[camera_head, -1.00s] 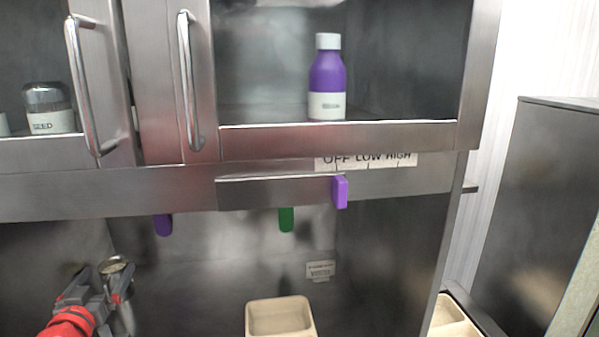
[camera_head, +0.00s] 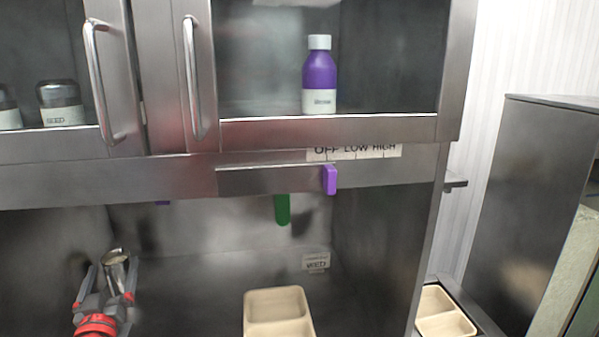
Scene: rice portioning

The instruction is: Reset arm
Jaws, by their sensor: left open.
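My left gripper (camera_head: 105,285) is at the lower left of the head view, in the lower bay under the cabinet. Its two dark fingers with red marks are spread apart. A shiny metal cylinder-like piece (camera_head: 117,258) shows between or just behind the fingers; I cannot tell whether they touch. My right gripper is not in the view.
A beige divided tray (camera_head: 274,294) stands in the bay, and another (camera_head: 440,308) stands at the right. Purple (camera_head: 329,180) and green (camera_head: 282,209) tabs hang at the cabinet's lower edge. A purple bottle (camera_head: 320,78) and jars (camera_head: 61,106) stand on the shelf above.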

